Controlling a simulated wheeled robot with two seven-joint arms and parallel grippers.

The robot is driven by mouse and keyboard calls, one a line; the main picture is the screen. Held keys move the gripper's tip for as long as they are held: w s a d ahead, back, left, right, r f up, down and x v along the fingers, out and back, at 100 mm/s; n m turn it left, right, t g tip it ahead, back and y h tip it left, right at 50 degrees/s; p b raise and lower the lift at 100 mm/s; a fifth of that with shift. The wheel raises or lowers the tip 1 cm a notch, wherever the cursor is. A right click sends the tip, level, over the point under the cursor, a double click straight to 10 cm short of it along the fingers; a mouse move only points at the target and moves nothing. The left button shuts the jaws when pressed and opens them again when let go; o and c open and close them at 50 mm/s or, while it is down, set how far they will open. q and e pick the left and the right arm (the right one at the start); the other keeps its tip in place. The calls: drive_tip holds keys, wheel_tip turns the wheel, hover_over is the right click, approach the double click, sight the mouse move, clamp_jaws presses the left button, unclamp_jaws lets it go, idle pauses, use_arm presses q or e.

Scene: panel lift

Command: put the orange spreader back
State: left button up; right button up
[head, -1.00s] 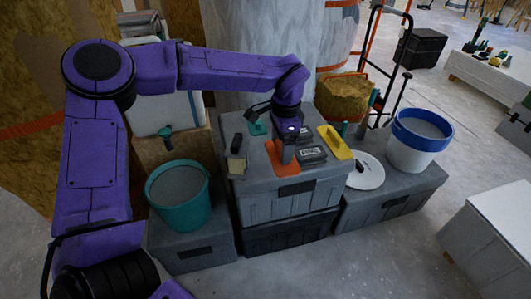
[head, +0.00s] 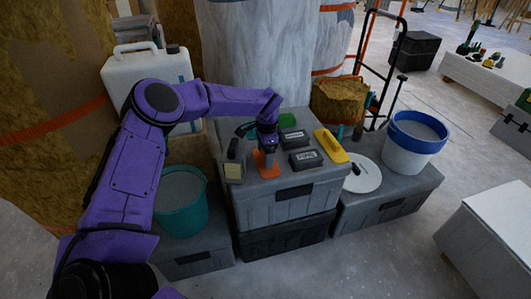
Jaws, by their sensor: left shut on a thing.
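The orange spreader (head: 268,171) is on or just above the lid of the grey stacked crate (head: 297,184); I cannot tell whether it touches the lid. My left gripper (head: 267,150) is shut on the spreader from above and hides its upper part. My right gripper is not in view.
On the crate lid are a yellow float (head: 331,146), dark boxes (head: 305,159), a brush-like tool (head: 234,165) and a green item (head: 245,130). A teal bucket (head: 183,212) stands left, a blue-rimmed white bucket (head: 408,150) right.

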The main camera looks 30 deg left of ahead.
use_arm(q)
drive_tip(key=shift+f, duration=0.1)
drive_tip(key=o, duration=1.4)
wheel_tip(320, 180, up, 12)
drive_tip(key=shift+d+p, duration=0.2)
drive_tip(key=shift+p, duration=0.15)
